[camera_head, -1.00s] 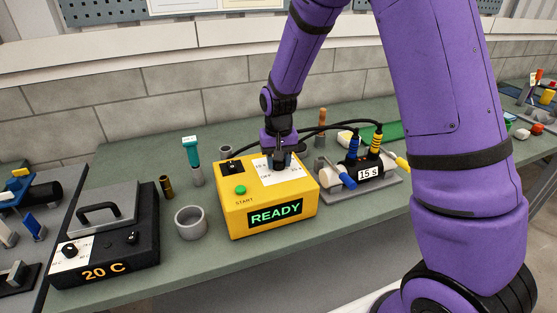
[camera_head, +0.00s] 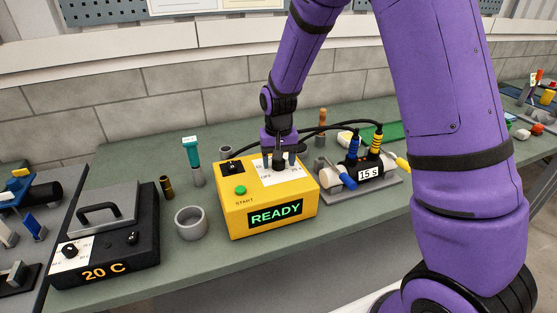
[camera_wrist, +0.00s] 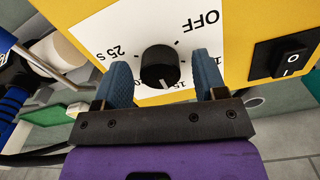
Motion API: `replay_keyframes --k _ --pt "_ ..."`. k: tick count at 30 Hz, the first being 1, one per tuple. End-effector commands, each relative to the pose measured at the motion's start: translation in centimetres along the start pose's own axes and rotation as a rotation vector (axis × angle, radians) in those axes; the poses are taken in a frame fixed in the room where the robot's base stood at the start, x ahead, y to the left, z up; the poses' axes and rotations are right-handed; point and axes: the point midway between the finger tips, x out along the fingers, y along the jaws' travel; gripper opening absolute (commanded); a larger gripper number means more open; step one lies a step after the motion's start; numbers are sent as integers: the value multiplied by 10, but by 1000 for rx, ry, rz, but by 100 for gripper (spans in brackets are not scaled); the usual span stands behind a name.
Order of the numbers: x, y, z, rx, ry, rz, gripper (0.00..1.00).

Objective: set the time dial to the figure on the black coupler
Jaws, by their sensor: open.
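The yellow box (camera_head: 236,212) has a white dial plate with the time dial, a black knob (camera_wrist: 160,67). In the wrist view, the knob's white pointer line points down the picture, toward my gripper, at a figure partly hidden. "OFF" and "25 S" are readable on the plate. My gripper (camera_wrist: 163,62) is open, with one blue finger on each side of the knob and gaps between. In the head view, my gripper (camera_head: 279,160) is over the plate. The black coupler (camera_head: 368,160) stands right of the box, and its label reads "15 s".
The box shows "READY" and has a green START button (camera_head: 240,190) and a black rocker switch (camera_wrist: 284,58). Cables run behind it to the coupler.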

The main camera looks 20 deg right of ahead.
Motion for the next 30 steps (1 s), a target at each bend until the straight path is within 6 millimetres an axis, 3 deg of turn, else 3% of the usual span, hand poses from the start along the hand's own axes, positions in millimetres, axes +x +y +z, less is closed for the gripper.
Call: replay_keyframes --k 18,30 --pt "-95 0 -1 -1 4 -2 65" --pt "-106 0 0 0 2 0 65"
